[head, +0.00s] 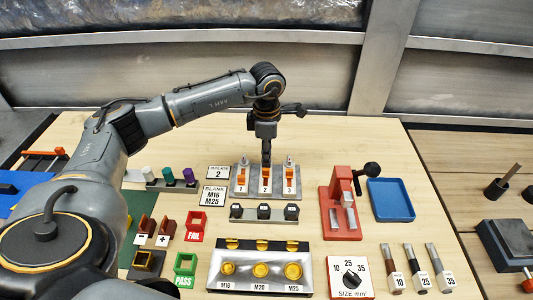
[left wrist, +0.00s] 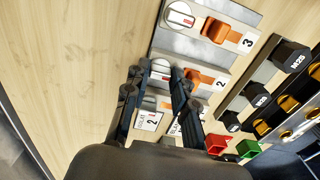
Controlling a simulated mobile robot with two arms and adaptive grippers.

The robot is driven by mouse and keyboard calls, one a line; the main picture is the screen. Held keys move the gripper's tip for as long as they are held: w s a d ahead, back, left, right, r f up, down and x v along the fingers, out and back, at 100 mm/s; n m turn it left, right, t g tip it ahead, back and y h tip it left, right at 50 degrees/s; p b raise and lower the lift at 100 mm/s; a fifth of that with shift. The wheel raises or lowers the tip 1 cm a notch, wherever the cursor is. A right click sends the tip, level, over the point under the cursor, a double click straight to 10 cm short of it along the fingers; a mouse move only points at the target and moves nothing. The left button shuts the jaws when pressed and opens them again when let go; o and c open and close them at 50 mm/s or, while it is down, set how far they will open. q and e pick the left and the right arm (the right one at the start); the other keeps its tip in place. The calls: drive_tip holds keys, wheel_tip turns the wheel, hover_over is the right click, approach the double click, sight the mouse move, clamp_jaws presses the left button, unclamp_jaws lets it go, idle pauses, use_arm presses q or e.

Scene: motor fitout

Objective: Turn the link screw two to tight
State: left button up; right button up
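The link panel (head: 240,193) holds three orange links, numbered 1 to 3, each with a round screw knob behind it. Link screw two (left wrist: 160,68) is a pale knob beside orange link 2 (left wrist: 201,78); my gripper partly covers it. My left gripper (head: 266,158) points straight down at it from above. In the left wrist view its two dark fingers (left wrist: 157,76) stand apart on either side of the knob. Whether they touch or press on it I cannot tell. Screw three (left wrist: 181,15) shows clear, with a red mark. My right gripper is out of view.
A row of black sockets (head: 264,212) sits just in front of the panel. A red press (head: 335,210) and a blue tray (head: 391,200) stand to the right.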

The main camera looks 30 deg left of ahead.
use_arm(q)
drive_tip(key=o, duration=0.3)
wheel_tip(320, 180, up, 8)
drive_tip(key=shift+r, duration=0.1)
idle(0.6)
